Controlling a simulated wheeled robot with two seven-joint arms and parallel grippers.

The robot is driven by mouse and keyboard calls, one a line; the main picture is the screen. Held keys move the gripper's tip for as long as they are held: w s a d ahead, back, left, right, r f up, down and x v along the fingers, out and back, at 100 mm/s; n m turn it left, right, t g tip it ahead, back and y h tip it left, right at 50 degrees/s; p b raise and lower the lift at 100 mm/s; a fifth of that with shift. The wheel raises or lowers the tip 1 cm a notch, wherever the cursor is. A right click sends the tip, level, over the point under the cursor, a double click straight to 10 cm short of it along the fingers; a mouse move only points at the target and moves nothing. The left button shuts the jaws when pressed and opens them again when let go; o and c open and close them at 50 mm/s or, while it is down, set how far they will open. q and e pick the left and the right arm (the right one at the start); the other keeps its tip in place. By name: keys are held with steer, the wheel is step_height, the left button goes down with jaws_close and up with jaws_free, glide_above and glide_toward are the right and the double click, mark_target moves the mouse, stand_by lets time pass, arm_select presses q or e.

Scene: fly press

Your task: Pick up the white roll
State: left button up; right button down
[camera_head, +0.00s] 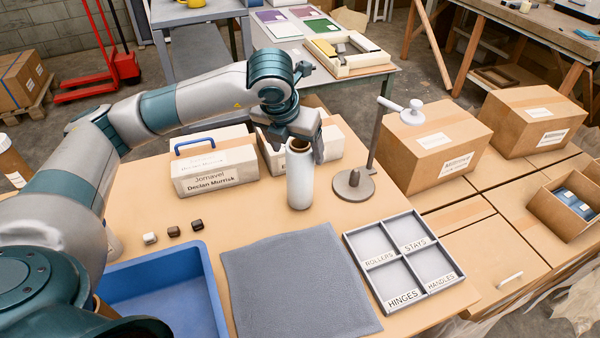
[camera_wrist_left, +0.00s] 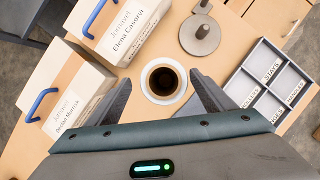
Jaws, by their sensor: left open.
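The white roll (camera_head: 300,180) is a tall white cylinder standing upright on the table, behind the grey mat. In the left wrist view I look down on the white roll (camera_wrist_left: 150,95) and see its round rim around a dark brown hollow. My left gripper (camera_head: 304,143) is open at the top of the roll, pointing downward. In the wrist view the left gripper's fingers (camera_wrist_left: 163,97) sit on either side of the roll, with visible gaps. The roll is not held. My right gripper is not in view.
White boxes with blue handles (camera_head: 215,172) stand left of the roll. A round-based stand (camera_head: 353,185) stands close right. In front are the grey mat (camera_head: 295,285), a labelled divided tray (camera_head: 405,262) and a blue bin (camera_head: 165,290). Small blocks (camera_head: 173,232) lie left.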

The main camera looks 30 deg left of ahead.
arm_select(q)
steer(key=shift+w+d+f+p, duration=0.15)
steer(key=shift+w+f+p, duration=0.2)
steer(key=shift+f+p, duration=0.35)
steer(key=p+x, duration=0.1)
steer(key=x, duration=0.2)
steer(key=shift+w+d+f+p, duration=0.1)
steer(key=shift+w+f+p, duration=0.05)
steer(key=shift+f+p, duration=0.15)
steer(key=c, duration=1.6)
steer(key=shift+r, duration=0.1)
